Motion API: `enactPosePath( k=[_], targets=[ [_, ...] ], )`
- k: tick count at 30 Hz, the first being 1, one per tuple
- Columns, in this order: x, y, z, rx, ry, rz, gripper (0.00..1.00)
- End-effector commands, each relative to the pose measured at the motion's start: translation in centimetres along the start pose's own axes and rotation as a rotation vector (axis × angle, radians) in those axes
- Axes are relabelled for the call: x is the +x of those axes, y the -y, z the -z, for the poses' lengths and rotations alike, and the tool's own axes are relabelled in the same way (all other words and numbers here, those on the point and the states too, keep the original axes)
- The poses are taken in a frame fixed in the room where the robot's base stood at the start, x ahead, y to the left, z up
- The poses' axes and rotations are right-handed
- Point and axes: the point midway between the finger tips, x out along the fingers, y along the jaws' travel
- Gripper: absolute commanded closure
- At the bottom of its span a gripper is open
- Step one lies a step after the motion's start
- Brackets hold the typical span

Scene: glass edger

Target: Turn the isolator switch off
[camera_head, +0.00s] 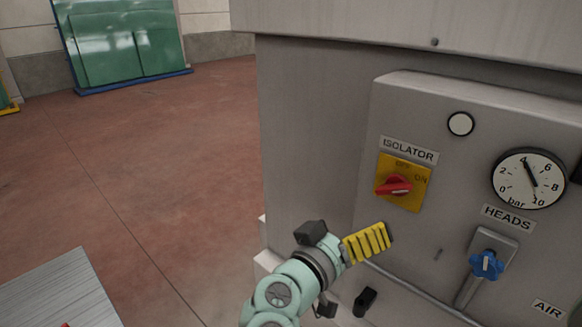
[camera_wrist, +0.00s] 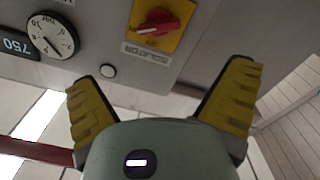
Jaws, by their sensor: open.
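The isolator switch (camera_head: 396,186) is a red rotary knob on a yellow plate (camera_head: 412,200) under the ISOLATOR label. Its light-marked end lies towards ON, at the right. In the wrist view the red knob (camera_wrist: 160,25) shows upside down, with its white mark beside ON. My gripper (camera_head: 385,238) is below and a little left of the switch, apart from it. The wrist view shows both yellow ribbed fingers of my gripper (camera_wrist: 163,76) spread wide with nothing between them. The knob lies beyond the fingertips, between them in the picture.
The grey panel box also carries a white round lamp (camera_head: 460,124), a bar gauge (camera_head: 530,178) and a blue HEADS knob (camera_head: 486,265). A small black part (camera_head: 365,302) sits below my gripper. Green glass sheets (camera_head: 125,45) stand far left. The red floor between is clear.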

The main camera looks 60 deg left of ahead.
Motion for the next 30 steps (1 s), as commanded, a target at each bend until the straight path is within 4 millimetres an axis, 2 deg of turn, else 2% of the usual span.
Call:
enactPosePath(
  k=[14, 21, 30],
  targets=[
    [7.9, -0.6, 0.5, -0.005, 0.006, -0.007, 0.00],
    [10.9, -0.3, 0.3, -0.006, 0.002, -0.004, 0.00],
    [13.8, -0.2, 0.2, -0.007, 0.001, -0.003, 0.00]
  ],
)
